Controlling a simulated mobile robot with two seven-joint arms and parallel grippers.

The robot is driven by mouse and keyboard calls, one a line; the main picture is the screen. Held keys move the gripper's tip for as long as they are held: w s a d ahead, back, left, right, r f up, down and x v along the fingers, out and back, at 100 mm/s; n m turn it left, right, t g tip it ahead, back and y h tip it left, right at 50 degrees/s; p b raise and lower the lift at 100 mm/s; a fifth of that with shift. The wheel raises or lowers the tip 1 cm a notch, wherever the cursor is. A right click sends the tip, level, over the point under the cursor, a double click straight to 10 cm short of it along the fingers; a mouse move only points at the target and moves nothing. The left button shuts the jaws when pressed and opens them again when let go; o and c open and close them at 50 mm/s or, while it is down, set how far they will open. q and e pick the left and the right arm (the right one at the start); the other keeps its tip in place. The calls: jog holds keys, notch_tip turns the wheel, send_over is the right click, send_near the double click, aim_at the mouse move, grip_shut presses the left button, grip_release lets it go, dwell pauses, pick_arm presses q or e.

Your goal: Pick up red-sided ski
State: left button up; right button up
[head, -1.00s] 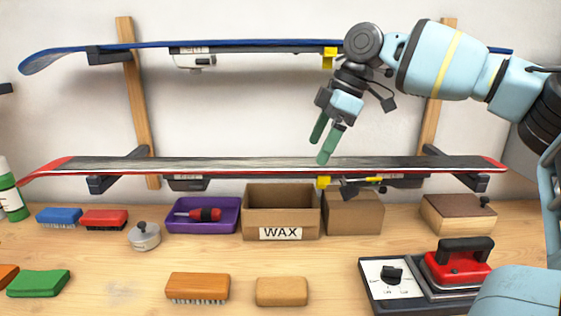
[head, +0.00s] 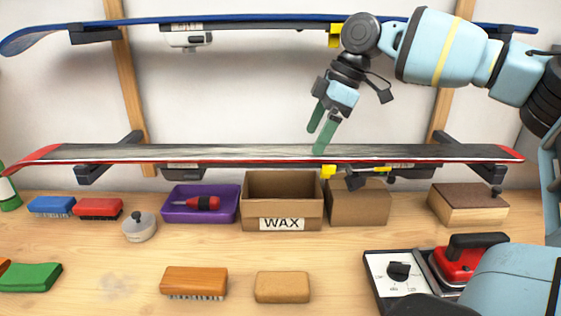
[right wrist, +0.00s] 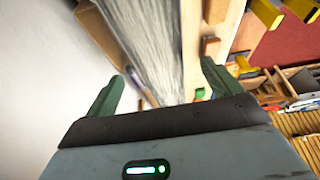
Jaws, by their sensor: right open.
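In the right wrist view the ski (right wrist: 150,35) is a blurred grey band running down between the open fingers. My left gripper is not in view.
A blue ski (head: 260,19) rests on the upper brackets, close to my right arm. Below the red-sided ski stand a WAX box (head: 283,209), a purple tray (head: 172,212) and a wooden box (head: 467,203). A red iron (head: 458,265) sits at the front right.

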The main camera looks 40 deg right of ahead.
aim_at(306, 150)
jog(key=shift+x, duration=2.55)
jog(key=c, duration=1.1)
jog(key=shift+r, duration=0.15)
jog(key=shift+c, duration=0.3)
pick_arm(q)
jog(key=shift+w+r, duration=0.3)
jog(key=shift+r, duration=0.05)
pick_arm(e)
jog(key=shift+w, duration=0.1)
jog(key=shift+r, duration=0.1)
